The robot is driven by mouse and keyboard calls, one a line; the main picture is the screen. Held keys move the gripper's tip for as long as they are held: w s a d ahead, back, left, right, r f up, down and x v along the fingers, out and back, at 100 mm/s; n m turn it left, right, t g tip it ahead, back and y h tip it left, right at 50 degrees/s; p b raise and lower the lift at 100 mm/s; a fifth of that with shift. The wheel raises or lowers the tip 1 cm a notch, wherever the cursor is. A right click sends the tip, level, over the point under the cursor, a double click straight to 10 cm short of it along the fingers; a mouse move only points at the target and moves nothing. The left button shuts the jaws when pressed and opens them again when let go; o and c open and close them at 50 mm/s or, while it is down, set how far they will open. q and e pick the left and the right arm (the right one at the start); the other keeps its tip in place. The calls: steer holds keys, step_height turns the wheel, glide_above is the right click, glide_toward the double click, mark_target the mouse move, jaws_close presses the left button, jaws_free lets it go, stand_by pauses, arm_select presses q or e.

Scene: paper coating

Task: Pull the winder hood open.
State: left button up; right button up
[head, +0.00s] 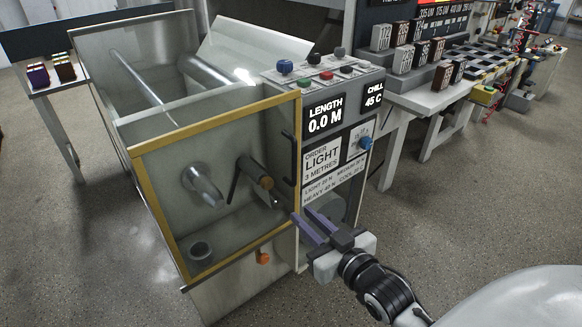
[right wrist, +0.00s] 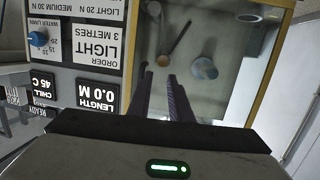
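The winder hood (head: 215,123) is a clear panel in a yellow frame on the front of the grey winder (head: 115,88), and it looks closed. A black bar handle (head: 289,160) stands upright along its right edge. My right gripper (head: 302,214) is at the hood's lower right corner, just below the handle in the head view, its purple fingers apart. I see no contact. My left gripper is not in view.
The control panel (head: 335,120) with knobs, buttons and displays stands directly right of the hood. A white bench (head: 430,100) with labelled blocks is at the back right. A small table (head: 50,88) is at the far left. The floor in front is clear.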

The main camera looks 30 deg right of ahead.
steer(key=t+h, duration=0.1)
steer(key=t, duration=0.1)
glide_toward(296, 164)
steer(key=w, duration=0.1)
steer(key=shift+m, duration=0.4)
steer(key=w, duration=0.8)
steer(key=shift+w+d, duration=0.25)
steer(key=shift+d, duration=0.15)
steer(key=shift+w, duration=0.55)
jaws_close()
